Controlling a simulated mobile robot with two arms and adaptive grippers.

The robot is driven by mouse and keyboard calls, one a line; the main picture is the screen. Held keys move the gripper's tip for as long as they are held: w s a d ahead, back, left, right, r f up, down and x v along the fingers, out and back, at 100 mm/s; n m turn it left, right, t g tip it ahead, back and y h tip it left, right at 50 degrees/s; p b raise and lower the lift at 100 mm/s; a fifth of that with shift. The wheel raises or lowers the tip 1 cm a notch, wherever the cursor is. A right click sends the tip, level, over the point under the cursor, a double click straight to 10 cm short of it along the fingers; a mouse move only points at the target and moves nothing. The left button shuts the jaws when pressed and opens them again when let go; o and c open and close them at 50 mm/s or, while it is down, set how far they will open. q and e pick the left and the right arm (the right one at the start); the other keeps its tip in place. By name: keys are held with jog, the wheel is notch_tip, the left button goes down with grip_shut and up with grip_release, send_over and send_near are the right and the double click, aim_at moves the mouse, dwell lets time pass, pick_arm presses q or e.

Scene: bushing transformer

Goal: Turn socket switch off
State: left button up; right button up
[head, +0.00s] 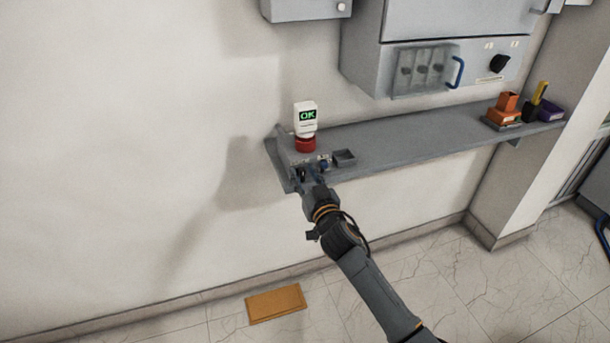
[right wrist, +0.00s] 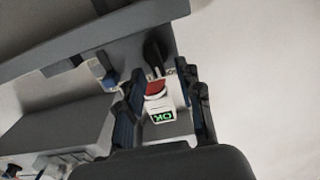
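My right gripper (head: 312,172) is at the left end of the grey wall shelf (head: 420,138), just in front of the white device with a red base and a green "OK" screen (head: 306,118). In the right wrist view the gripper (right wrist: 162,78) has its fingers spread, with the device (right wrist: 160,108) showing between them. I cannot tell whether they touch it. A black rotary knob (head: 500,63) is on the grey cabinet above the shelf, away from the gripper. I cannot tell for sure which part is the socket switch. My left gripper is not in view.
Orange bins (head: 505,112) and a purple bin (head: 550,110) stand at the shelf's right end. A blue handle (head: 459,72) sticks out of the cabinet (head: 366,62). An orange-brown slab (head: 276,304) lies on the floor.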

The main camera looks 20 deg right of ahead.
grip_shut()
jog(key=shift+n, duration=0.4)
jog(key=n, duration=0.3)
jog(key=shift+a+n, duration=0.35)
jog(key=shift+n, duration=0.05)
jog(key=shift+a+f+n, duration=0.2)
jog(key=shift+f+n, duration=0.1)
jog(key=shift+n, duration=1.9)
jog(key=shift+a+f+n, duration=0.15)
jog(key=shift+f+n, duration=0.15)
jog(key=shift+n, duration=1.9)
jog(key=shift+a+f+n, duration=0.2)
jog(key=shift+f+n, duration=0.1)
jog(key=shift+n, duration=1.9)
